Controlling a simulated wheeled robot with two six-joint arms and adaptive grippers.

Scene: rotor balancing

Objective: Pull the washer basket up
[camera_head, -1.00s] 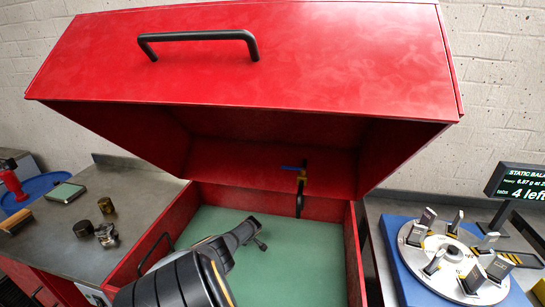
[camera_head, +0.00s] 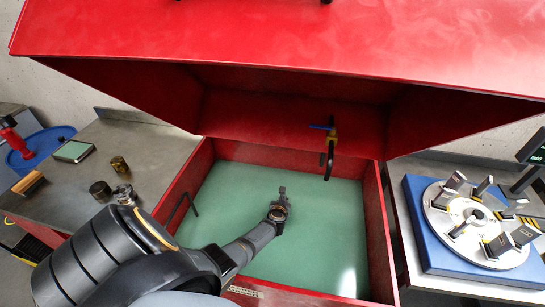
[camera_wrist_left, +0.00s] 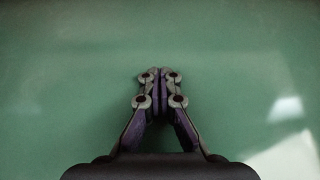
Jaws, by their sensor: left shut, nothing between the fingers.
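The red washer tub (camera_head: 377,230) stands open, with a flat green surface (camera_head: 325,215) inside that looks like liquid. No basket is plainly visible; anything beneath the green is hidden. A thin black bent bar (camera_head: 181,207) shows at the tub's left wall, and I cannot tell whether it belongs to the basket. My left gripper (camera_head: 282,191) is over the middle of the green, to the right of the bar. In the left wrist view, its fingertips (camera_wrist_left: 160,76) are together and empty against plain green. My right gripper is not in view.
The raised red lid (camera_head: 290,45) hangs over the back. A blue-handled tap with a black spout (camera_head: 330,150) hangs at the rear. Left bench (camera_head: 140,150) holds small metal parts. At right, a round balancing fixture (camera_head: 475,222) sits on a blue base.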

